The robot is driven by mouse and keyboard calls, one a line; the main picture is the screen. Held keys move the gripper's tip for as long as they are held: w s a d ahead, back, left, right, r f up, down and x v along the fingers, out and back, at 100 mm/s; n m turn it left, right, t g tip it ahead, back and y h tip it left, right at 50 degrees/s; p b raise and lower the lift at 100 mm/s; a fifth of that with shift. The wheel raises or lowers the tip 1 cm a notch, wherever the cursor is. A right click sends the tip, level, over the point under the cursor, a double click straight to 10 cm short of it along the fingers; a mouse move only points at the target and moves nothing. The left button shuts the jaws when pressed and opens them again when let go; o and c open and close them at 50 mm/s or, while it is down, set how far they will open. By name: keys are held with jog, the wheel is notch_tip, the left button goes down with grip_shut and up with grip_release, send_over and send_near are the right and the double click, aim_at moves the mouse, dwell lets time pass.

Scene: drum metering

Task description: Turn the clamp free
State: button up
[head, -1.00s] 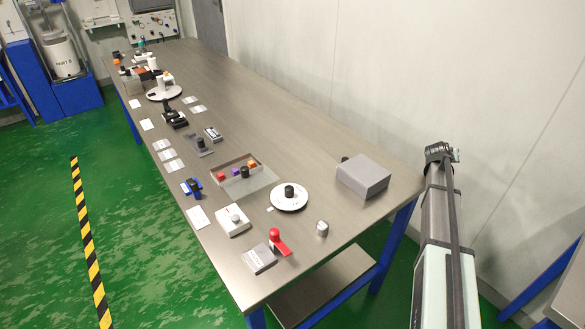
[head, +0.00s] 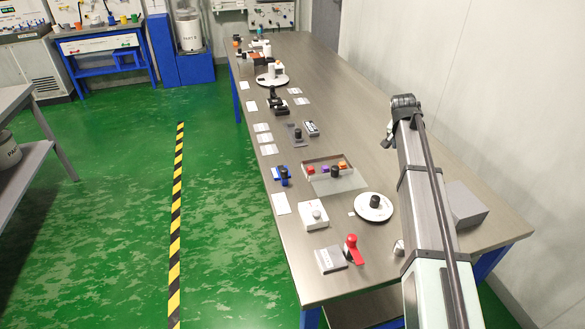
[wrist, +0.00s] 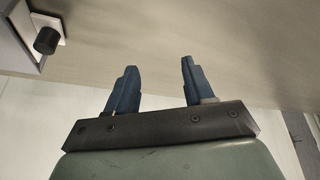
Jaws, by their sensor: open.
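My gripper (wrist: 159,66) is open and empty in the wrist view, its two blue fingers apart over bare grey surface. In the head view the end of my arm (head: 404,104) is raised at the right side of the long table; its fingers cannot be made out there. I cannot tell for sure which thing is the clamp. A blue fixture with a dark knob (head: 282,174) sits at the table's left edge. A red-handled lever (head: 352,248) stands beside a grey block (head: 330,259) at the near end. A black knob (wrist: 46,40) on a white plate shows at the wrist view's top left.
On the long metal table (head: 370,120) stand a white disc with a black knob (head: 374,206), a white box with a knob (head: 314,214) and a clear tray with coloured pieces (head: 334,181). A grey box (head: 467,205) is partly behind my arm. A wall runs along the right.

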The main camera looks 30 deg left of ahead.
jog(key=s+a+r+n+g+y, duration=0.1)
jog(key=s+a+r, duration=0.1)
jog(key=s+a, duration=0.55)
jog(key=s+a+r+g, duration=0.1)
jog(key=s+a+r, duration=0.25)
jog(key=a, duration=0.75)
notch_tip(320, 180, up, 3)
jog(key=n+g, duration=0.1)
jog(key=g, duration=0.2)
send_over(284, 170)
notch_tip(284, 170, down, 13)
jog(key=shift+w+r, duration=0.1)
jog(key=shift+r, duration=0.1)
jog(key=shift+c, duration=0.4)
grip_shut()
